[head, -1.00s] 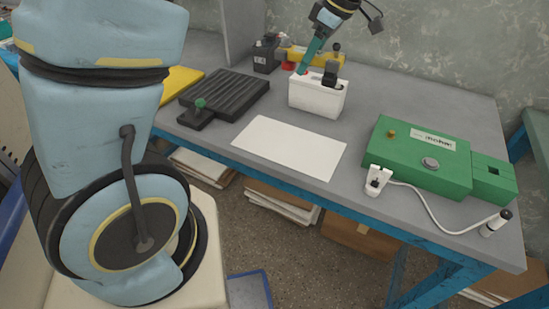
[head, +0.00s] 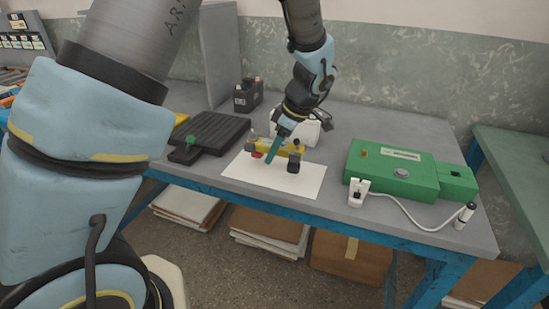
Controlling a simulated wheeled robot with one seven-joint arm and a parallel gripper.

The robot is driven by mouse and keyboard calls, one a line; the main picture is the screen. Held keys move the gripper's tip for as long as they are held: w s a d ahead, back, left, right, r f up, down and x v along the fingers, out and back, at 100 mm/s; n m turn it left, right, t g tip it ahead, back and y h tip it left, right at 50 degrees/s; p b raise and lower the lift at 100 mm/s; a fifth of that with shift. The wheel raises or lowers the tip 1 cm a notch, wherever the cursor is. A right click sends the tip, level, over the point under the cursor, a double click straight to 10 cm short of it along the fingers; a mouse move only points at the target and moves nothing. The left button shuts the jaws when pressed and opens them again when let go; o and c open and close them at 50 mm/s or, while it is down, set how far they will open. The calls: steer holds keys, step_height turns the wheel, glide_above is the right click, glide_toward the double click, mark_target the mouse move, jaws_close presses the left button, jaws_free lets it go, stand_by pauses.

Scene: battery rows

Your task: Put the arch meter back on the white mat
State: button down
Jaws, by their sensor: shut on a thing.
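The arch meter (head: 265,145) is a yellow bar with a red foot at its left end and a black foot at its right end. It is over the white mat (head: 243,172), near the mat's back half. I cannot tell whether its feet touch the mat. My gripper (head: 272,156), with teal fingers, reaches down from above and is shut on the yellow bar near its middle. The fingers and wrist hide part of the bar.
A white battery (head: 308,132) stands just behind the mat, partly hidden by my wrist. A dark battery (head: 247,97) is farther back. A black ribbed tray (head: 215,131) lies left. A green box (head: 395,163) with a cabled white clip (head: 358,193) is right. The mat's front is clear.

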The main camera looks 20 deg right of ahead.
mark_target(275, 171)
steer(key=shift+f, duration=1.4)
steer(key=shift+f, duration=0.1)
steer(key=shift+f, duration=0.15)
steer(key=shift+c, duration=1.6)
jaws_free()
